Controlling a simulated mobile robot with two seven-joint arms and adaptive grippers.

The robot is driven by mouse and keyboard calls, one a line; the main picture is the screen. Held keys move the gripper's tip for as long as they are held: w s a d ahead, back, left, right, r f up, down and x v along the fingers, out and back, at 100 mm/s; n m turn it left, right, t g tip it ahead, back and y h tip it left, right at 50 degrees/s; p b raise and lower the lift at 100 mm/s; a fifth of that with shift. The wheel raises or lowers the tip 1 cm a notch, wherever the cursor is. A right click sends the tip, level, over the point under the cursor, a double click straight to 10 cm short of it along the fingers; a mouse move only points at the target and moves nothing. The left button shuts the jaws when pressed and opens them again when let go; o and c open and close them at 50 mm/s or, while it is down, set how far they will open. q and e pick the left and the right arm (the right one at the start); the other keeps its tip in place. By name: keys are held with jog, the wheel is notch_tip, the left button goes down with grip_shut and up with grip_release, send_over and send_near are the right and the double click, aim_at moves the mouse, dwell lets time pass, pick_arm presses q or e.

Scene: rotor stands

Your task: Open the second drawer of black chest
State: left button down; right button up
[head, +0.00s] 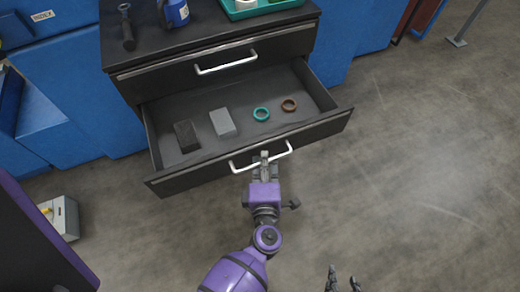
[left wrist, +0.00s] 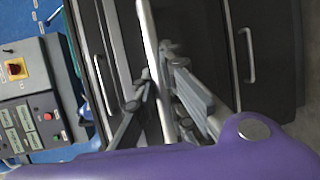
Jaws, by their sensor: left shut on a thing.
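The black chest (head: 212,36) stands at the top of the head view. Its second drawer (head: 312,128) is pulled well out, below a closed top drawer (head: 160,80). My left gripper (head: 264,158) is shut on the white bar handle (head: 285,150) of the second drawer, near the handle's middle. In the left wrist view the handle (left wrist: 148,30) runs between the fingers of the left gripper (left wrist: 160,95). My right gripper (head: 343,281) is at the bottom edge of the head view, open and empty, apart from the chest.
The open drawer holds a dark block (head: 186,136), a grey block (head: 222,122), a teal ring (head: 261,114) and a brown ring (head: 289,104). A blue container (head: 176,12) and a green tray (head: 262,9) are on the chest. Floor at right is clear.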

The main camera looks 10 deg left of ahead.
pick_arm(q)
jog(key=shift+s+d+r, duration=0.1)
jog(key=shift+s+d, duration=0.05)
jog(key=shift+s, duration=0.1)
jog(key=c, duration=1.8)
grip_release()
jog(key=shift+s, duration=0.15)
